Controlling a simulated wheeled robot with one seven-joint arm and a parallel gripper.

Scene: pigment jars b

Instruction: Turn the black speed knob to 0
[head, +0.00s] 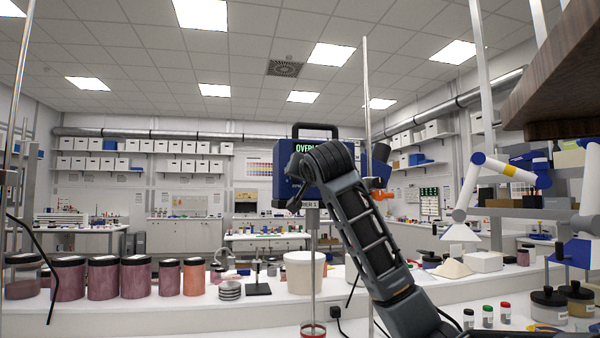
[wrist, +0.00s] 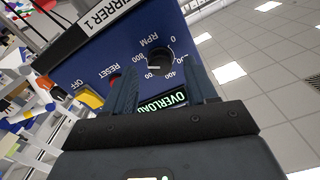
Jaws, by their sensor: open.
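The black speed knob (wrist: 159,61) sits on the blue front panel of the stirrer (wrist: 95,65), which appears upside down in the wrist view. RPM numbers ring it; a pale mark shows on its face, but I cannot tell its exact reading. My gripper (wrist: 160,65) is open, its two fingers on either side of the knob in the picture; contact is not clear. A green OVERLOAD display (wrist: 172,100) lies partly behind the fingers. In the head view the blue stirrer (head: 284,180) stands behind my arm, which hides its knob and my gripper's fingers.
A red RESET button (wrist: 115,78) and a yellow OFF switch (wrist: 90,97) are beside the left finger. In the head view, pigment jars (head: 135,277) line the bench at left, a white tub (head: 304,272) stands behind the stirrer's shaft, and a dark wooden shelf (head: 555,75) overhangs at upper right.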

